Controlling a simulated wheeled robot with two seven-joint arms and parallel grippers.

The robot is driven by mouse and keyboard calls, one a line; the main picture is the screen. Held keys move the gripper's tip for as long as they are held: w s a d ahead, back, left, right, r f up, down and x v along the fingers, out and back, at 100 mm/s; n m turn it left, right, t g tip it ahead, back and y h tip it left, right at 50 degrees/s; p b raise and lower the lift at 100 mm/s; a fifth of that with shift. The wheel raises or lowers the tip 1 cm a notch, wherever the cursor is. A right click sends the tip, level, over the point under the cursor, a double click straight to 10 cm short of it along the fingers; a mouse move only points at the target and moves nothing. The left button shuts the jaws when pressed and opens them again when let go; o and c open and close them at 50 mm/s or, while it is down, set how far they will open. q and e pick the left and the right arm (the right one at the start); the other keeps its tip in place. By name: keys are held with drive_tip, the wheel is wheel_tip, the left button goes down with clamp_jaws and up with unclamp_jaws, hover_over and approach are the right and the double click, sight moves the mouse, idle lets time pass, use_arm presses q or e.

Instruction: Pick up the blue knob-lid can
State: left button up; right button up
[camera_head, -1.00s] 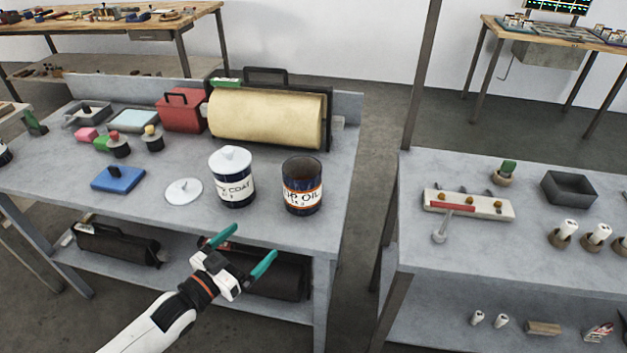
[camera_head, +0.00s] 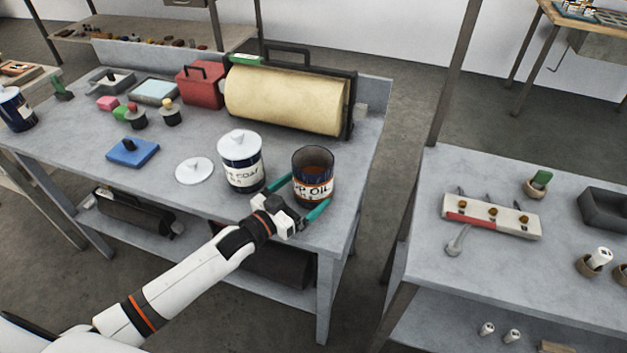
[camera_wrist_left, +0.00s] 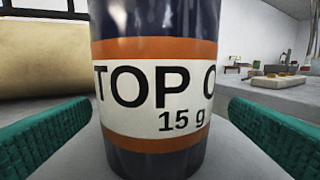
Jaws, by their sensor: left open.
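A dark blue can with a white knob lid and a white label reading COAT (camera_head: 243,178) stands upright on the grey bench. An open-topped dark blue can with an orange-banded label reading TOP OIL (camera_head: 313,176) stands to its right. My left gripper (camera_head: 298,199) is open, its two green fingers reaching to either side of the TOP OIL can, not the lidded one. In the left wrist view the TOP OIL can (camera_wrist_left: 158,95) fills the middle between the fingers, with gaps on both sides. My right gripper is not in view.
A blue block with a black knob (camera_head: 132,153) is further left. A large cream roll (camera_head: 290,102) stands behind the cans. The bench's front edge is close below my gripper.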

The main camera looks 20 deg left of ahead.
use_arm(q)
drive_tip(key=x, duration=0.4)
drive_tip(key=shift+w+r, duration=0.1)
drive_tip(key=shift+w, duration=0.25)
drive_tip(key=shift+c, duration=0.2)
drive_tip(key=c, duration=1.2)
drive_tip(key=shift+r, duration=0.1)
drive_tip(key=shift+c, duration=0.2)
drive_tip(key=shift+r, duration=0.15)
